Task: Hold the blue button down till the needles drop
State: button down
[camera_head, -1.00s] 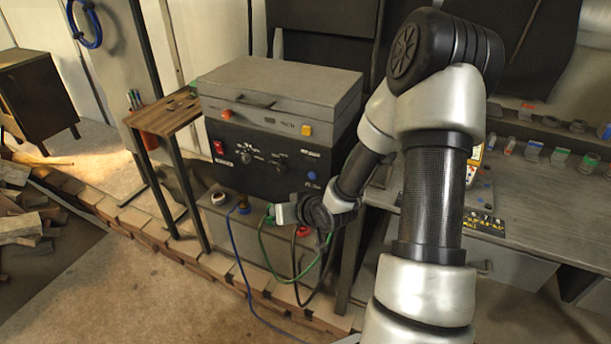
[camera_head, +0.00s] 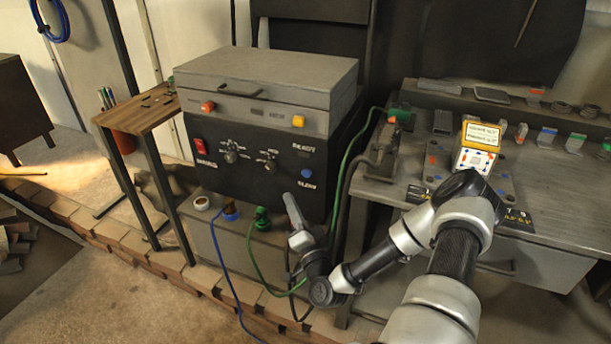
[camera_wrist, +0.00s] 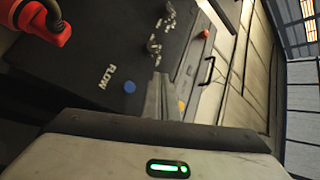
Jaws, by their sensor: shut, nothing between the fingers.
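The blue button (camera_head: 306,173) is a small round cap low on the right of the dark front panel (camera_head: 205,177). It also shows in the wrist view (camera_wrist: 129,87), beside the white word FLOW. My gripper (camera_head: 289,198) is shut and empty, its fingers pointing up in front of the panel's lower right, a little below and left of the button in the head view. In the wrist view the closed fingers (camera_wrist: 163,95) are right of the button and apart from it in the picture. The button is not covered. I cannot make out any gauge needles.
A red switch (camera_head: 199,146), knobs (camera_head: 231,156), an orange button (camera_head: 208,106) and a yellow button (camera_head: 298,121) sit on the same unit. Green hose (camera_head: 352,150) and blue cable (camera_head: 221,262) hang near my arm. A cluttered workbench (camera_head: 405,90) stands right.

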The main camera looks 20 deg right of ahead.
aim_at(306, 173)
jog(key=w+d+b, duration=0.1)
jog(key=w+d, duration=0.5)
dwell(0.6)
jog(key=shift+w+d+f+b, duration=0.1)
jog(key=shift+w+d+b, duration=0.1)
jog(key=shift+b, duration=0.1)
dwell(1.7)
jog(key=shift+w+d, duration=0.2)
jog(key=shift+w+d+b, duration=0.35)
jog(key=shift+d+b, duration=0.05)
jog(key=shift+b, duration=0.05)
dwell(2.1)
dwell(1.5)
jog(key=shift+s+a, duration=0.65)
jog(key=shift+a, duration=0.05)
